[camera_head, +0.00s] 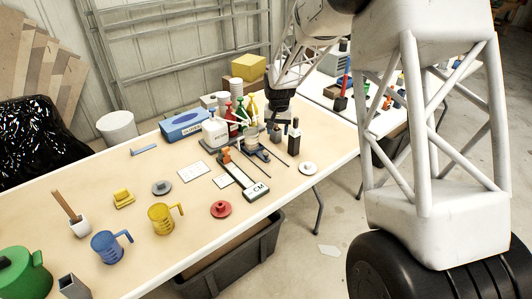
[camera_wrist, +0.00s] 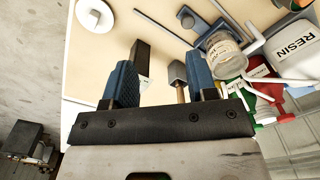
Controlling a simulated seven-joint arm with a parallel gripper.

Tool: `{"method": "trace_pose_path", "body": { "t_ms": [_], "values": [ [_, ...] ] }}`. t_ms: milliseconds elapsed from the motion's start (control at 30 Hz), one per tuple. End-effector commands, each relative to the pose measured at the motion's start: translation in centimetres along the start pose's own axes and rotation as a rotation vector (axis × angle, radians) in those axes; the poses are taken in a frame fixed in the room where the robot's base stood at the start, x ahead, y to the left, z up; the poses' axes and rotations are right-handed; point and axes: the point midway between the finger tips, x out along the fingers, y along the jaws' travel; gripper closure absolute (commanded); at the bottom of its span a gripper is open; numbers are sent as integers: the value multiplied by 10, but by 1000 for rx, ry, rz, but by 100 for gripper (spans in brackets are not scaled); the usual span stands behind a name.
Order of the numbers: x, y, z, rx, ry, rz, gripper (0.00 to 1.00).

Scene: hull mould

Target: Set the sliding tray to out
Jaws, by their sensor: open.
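The sliding tray is hard to make out. Thin dark rails (camera_head: 262,151) on the tan table, beside a clear jar (camera_head: 251,135), may belong to it. Dark rods (camera_wrist: 165,27) and the labelled jar (camera_wrist: 222,50) also show at the top of the wrist view. My gripper (camera_wrist: 163,75) is open, its two blue fingers apart. A dark upright block (camera_wrist: 140,62) and a grey-headed brush-like thing (camera_wrist: 178,75) show between the fingers, neither visibly gripped. In the head view my gripper is above the table's far side, its fingertips hard to see.
Pump bottles (camera_head: 215,130) and a blue box (camera_head: 184,125) stand behind the rails. A white knobbed disc (camera_head: 307,168) lies near the table edge. Mugs (camera_head: 160,218) stand at the near left; bare table separates them.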

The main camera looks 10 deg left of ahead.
Motion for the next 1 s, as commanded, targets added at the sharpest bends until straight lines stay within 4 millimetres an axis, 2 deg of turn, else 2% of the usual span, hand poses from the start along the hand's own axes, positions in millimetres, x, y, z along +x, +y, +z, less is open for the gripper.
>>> {"method": "trace_pose_path", "body": {
  "t_ms": [33,200,400,1000],
  "values": [
    [13,-8,-6,-2,-7,2,48],
    [45,-29,-25,-3,-17,4,48],
    [69,-44,-37,-3,-23,6,48],
    [78,-47,-39,-3,-26,7,48]
  ]
}}
